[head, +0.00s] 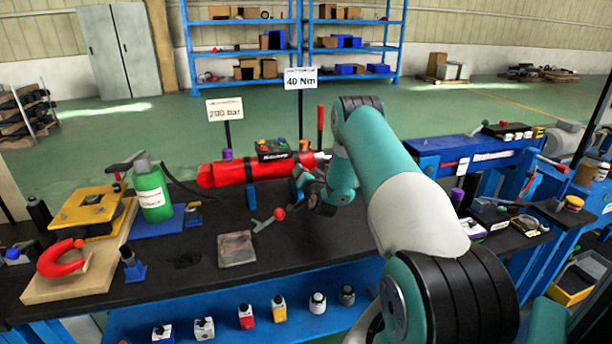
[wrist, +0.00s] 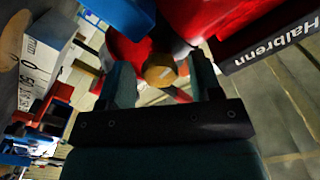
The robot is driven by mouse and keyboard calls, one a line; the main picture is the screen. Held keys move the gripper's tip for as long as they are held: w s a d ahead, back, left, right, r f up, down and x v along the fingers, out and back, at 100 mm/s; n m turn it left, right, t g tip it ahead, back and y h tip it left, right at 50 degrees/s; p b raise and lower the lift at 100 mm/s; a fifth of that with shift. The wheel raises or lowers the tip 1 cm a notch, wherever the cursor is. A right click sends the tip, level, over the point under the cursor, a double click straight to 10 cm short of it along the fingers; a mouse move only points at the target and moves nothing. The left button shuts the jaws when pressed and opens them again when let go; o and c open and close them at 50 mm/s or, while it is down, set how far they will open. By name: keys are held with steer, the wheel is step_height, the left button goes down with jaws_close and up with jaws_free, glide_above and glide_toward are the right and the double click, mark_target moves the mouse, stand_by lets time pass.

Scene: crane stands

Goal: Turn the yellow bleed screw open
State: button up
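The yellow bleed screw (wrist: 160,69) shows in the wrist view as a round, dull-yellow end against a red body (wrist: 128,48). My gripper (wrist: 160,64) has one finger on each side of it, with a gap visible on both sides, so it is open around or just short of the screw. How deep the screw lies between the fingers I cannot tell. In the head view my gripper (head: 310,190) is at the right end of the red cylinder (head: 250,170), partly behind my arm. I cannot make out the screw there.
A black box (head: 275,150) with coloured knobs sits on the red cylinder. A lever with a red ball (head: 279,214) stands left of my gripper. A green bottle (head: 151,190) stands further left. A blue unit (head: 462,153) is on the right.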

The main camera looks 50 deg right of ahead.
steer(key=b+v, duration=1.7)
steer(key=b, duration=0.5)
steer(key=shift+s, duration=0.25)
